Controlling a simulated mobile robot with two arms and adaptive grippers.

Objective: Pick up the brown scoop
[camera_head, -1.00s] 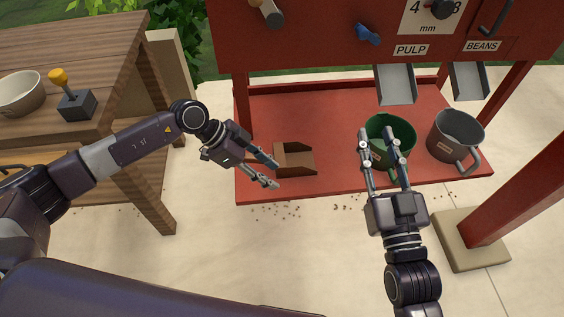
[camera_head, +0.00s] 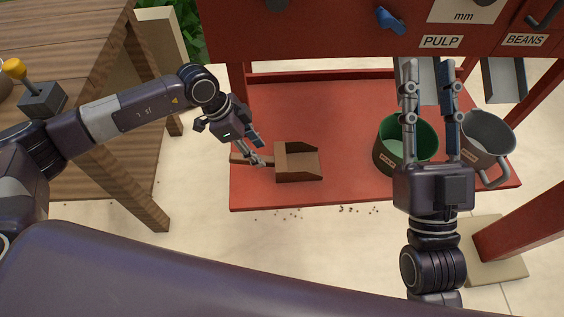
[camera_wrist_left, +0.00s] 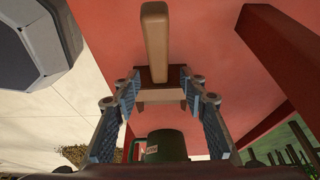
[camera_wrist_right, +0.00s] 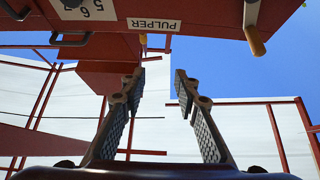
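The brown scoop (camera_head: 297,163) lies on the red platform (camera_head: 330,110), its pan to the right and its handle pointing left. My left gripper (camera_head: 258,150) is open and low over the handle; the near finger overlaps the handle in the head view. In the left wrist view, the pale handle (camera_wrist_left: 155,40) lines up with the gap between the open fingers (camera_wrist_left: 160,88), with no clear contact. My right gripper (camera_head: 428,70) is open and empty, raised in front of the pulp chute. The right wrist view also shows its open fingers (camera_wrist_right: 158,80).
A green bucket (camera_head: 388,160) and a grey bucket (camera_head: 488,133) with a handle stand right of the scoop, partly behind my right gripper. A wooden table (camera_head: 80,55) stands at left. Beans lie scattered on the floor before the platform's front edge.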

